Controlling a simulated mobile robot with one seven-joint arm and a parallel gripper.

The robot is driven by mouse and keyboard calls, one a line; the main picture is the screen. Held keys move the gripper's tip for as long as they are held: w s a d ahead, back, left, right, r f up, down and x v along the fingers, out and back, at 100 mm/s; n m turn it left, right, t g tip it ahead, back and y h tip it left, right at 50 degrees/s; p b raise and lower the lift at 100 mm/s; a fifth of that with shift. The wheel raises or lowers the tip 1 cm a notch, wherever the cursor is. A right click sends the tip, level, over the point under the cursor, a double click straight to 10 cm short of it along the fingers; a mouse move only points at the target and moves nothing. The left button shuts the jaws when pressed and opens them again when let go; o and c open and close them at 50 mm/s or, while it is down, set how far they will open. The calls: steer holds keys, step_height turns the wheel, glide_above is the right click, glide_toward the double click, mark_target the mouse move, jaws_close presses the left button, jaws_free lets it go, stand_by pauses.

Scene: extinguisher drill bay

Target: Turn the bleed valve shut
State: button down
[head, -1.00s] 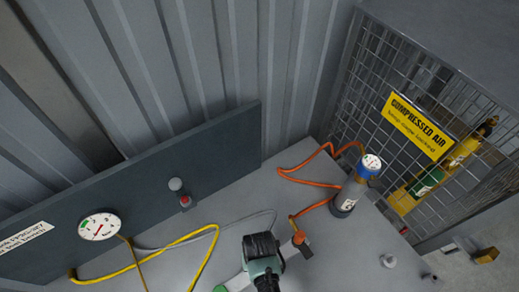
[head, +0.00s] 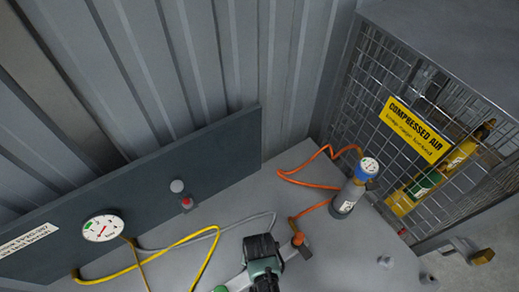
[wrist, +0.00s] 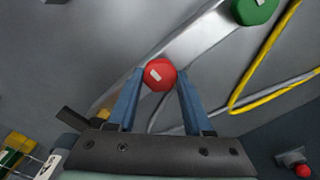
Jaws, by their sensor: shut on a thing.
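A red round knob (wrist: 161,75) with a white mark sits on a pale metal bar (wrist: 200,50) in the wrist view. I take it for the bleed valve, but no label on it can be read. My gripper (wrist: 159,84) has its two blue fingers closed on the knob's sides. A green knob (wrist: 255,9) sits farther along the same bar; its edge shows in the head view (head: 220,288). In the head view my gripper (head: 262,252) is over the bench and hides the red knob and its own fingertips.
A gauge (head: 102,228) and a red button (head: 187,204) are at the back panel. A yellow hose (head: 185,240) and an orange hose (head: 300,178) cross the bench. A grey cylinder with a blue top (head: 348,196) stands right, near the mesh cage (head: 370,110).

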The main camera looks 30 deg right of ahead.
steer(key=shift+c, duration=1.5)
jaws_free()
step_height(320, 180, up, 13)
steer(key=shift+b, duration=0.4)
